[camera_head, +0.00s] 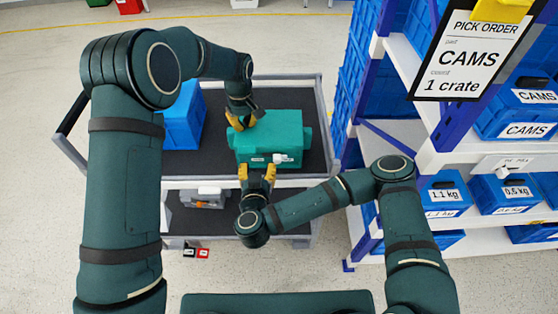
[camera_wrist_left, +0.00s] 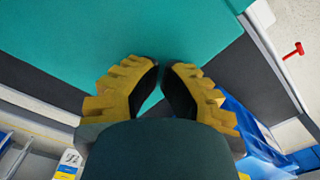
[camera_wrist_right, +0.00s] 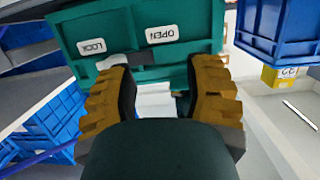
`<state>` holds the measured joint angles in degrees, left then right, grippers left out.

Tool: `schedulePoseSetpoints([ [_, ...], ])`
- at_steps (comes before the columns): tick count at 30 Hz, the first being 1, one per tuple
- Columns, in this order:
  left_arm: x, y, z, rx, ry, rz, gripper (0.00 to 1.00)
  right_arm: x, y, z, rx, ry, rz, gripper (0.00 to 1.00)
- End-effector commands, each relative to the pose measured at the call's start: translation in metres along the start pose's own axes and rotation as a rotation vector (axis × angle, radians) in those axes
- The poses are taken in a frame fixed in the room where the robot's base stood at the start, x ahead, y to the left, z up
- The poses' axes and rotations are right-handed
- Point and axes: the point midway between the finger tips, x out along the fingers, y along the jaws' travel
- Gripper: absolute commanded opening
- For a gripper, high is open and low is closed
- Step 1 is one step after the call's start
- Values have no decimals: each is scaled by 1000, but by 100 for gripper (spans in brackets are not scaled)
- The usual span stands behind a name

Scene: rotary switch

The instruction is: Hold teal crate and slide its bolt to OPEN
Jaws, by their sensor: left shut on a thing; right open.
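The teal crate (camera_head: 272,127) sits on the upper deck of a cart. My left gripper (camera_head: 241,121) is shut on the crate's left end; its fingers close at the teal edge in the left wrist view (camera_wrist_left: 160,70). The crate's front face carries an OPEN label (camera_wrist_right: 162,34) and a LOCK label (camera_wrist_right: 91,46), upside down in the right wrist view. The bolt's pale knob (camera_head: 279,158) is by the LOCK label, partly hidden by a finger in the right wrist view. My right gripper (camera_head: 257,171) is open and empty, low in front of this face.
A blue bin (camera_head: 182,115) stands left of the crate on the dark cart deck (camera_head: 220,160). A grey case (camera_head: 204,197) lies on the lower deck. Shelving with labelled blue bins (camera_head: 442,197) stands close on the right. A pick-order sign (camera_head: 472,56) hangs at top right.

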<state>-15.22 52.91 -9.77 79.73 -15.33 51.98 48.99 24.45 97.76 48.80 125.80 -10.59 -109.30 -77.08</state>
Motion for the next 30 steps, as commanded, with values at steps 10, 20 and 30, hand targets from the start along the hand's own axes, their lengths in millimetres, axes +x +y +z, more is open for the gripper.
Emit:
schedulePoseSetpoints([
  [10,5,-2,2,0,-7,-7,0,-26,0,3,2,-6,-4,50],
  [20,5,-2,2,0,-7,-7,0,-42,1,1,-1,-1,1,50],
  [30,4,-2,2,0,-7,-7,0,-44,-2,2,-4,-1,-11,48],
])
